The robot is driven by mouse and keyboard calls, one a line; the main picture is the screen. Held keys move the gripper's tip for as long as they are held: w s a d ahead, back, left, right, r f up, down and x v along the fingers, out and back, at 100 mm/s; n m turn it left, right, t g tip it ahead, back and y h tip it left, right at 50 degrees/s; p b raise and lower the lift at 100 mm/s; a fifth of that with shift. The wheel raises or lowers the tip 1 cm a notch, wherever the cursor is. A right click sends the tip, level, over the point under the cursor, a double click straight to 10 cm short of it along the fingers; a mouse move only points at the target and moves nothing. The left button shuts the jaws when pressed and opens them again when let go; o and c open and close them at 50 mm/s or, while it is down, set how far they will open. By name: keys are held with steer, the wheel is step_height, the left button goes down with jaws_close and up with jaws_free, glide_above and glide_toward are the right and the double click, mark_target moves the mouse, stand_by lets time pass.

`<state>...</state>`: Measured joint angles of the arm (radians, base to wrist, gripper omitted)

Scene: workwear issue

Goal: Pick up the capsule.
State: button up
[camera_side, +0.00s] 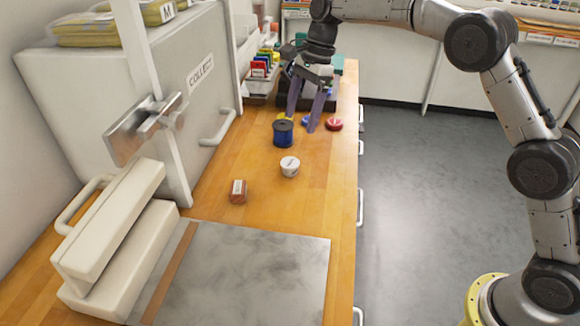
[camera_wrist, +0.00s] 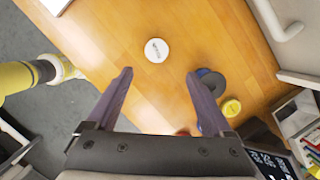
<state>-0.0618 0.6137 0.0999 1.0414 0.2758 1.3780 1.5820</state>
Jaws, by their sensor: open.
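No item is marked as a capsule; a short white round container (camera_side: 290,166) with dark print on top is the likeliest match, though I cannot be sure. It stands upright on the wooden counter, and it also shows in the wrist view (camera_wrist: 156,50), just beyond the gap between my fingertips. My gripper (camera_side: 302,120) is open and empty, pointing down over the counter, behind the white container in the side view. In the wrist view my gripper (camera_wrist: 158,76) has its two purple fingers spread wide, with bare wood between them.
A dark blue spool (camera_side: 283,134) stands close behind the white container. Red (camera_side: 334,125) and yellow (camera_side: 281,116) round items lie near my fingers. A small brown labelled box (camera_side: 238,191) and a grey plate (camera_side: 250,262) lie nearer the camera. A cream cabinet (camera_side: 170,75) borders the left.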

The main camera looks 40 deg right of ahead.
glide_above(291, 162)
steer(key=d, duration=0.1)
steer(key=f, duration=0.6)
steer(key=shift+w+d+f, duration=0.2)
steer(key=shift+w+f, duration=0.05)
steer(key=shift+f, duration=0.05)
steer(key=x, duration=0.4)
steer(key=shift+s+f, duration=0.25)
steer(key=shift+s, duration=0.05)
steer(key=shift+a+f, duration=0.15)
steer(key=shift+f, duration=0.4)
steer(key=c, duration=1.3)
steer(key=shift+c, duration=0.2)
steer(key=shift+r, duration=0.2)
